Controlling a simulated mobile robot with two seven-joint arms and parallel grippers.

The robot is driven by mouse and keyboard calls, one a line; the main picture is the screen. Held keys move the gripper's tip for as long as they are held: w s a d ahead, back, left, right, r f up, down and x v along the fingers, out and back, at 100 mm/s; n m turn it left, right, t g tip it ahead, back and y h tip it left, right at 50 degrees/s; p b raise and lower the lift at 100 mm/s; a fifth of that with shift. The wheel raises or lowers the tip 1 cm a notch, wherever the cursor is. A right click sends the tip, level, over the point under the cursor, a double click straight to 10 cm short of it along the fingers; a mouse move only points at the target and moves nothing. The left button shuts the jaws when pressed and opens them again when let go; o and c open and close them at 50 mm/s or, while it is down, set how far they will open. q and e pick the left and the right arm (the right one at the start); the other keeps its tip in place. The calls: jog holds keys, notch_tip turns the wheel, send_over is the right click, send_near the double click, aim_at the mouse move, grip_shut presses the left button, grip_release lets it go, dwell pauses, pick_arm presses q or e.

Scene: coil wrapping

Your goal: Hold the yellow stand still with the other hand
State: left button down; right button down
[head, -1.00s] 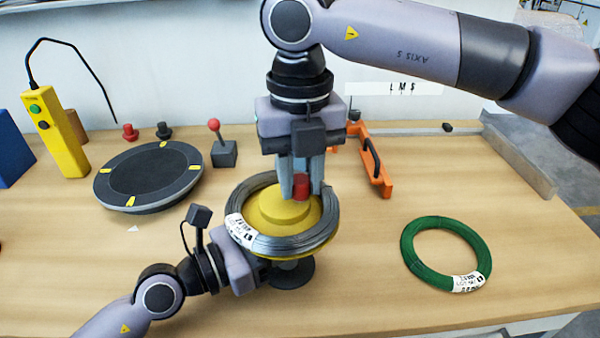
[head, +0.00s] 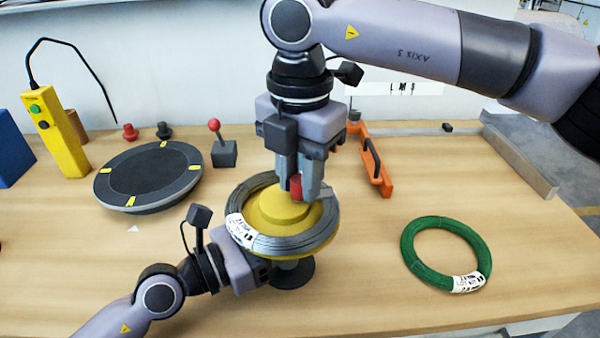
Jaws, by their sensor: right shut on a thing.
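The yellow stand (head: 263,213) has a round plate with a raised hub on a dark round foot (head: 292,273). A grey wire coil (head: 312,241) with a white label lies around the hub. My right gripper (head: 299,193) points down over the hub, shut on the red knob (head: 296,183) at the stand's top. My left gripper (head: 243,268) reaches in low from the left, beside the foot and under the plate's edge. Its fingers are hidden by the coil and plate, so I cannot tell whether they touch the stand.
A green coil (head: 410,248) lies at right. A dark turntable (head: 148,202), a grey box with a red-knobbed lever (head: 224,154) and a yellow control box (head: 56,140) are at left. An orange tool (head: 387,184) lies behind the stand. The table's front right is clear.

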pick_arm(q)
jog(key=shift+f, duration=0.1)
pick_arm(e)
jog(key=shift+w+r+m, duration=0.1)
jog(key=shift+m, duration=0.6)
jog(key=c, duration=0.9)
grip_release()
jog(key=shift+o, duration=0.2)
notch_tip(320, 180, up, 12)
pick_arm(q)
jog(key=c, duration=0.5)
grip_release()
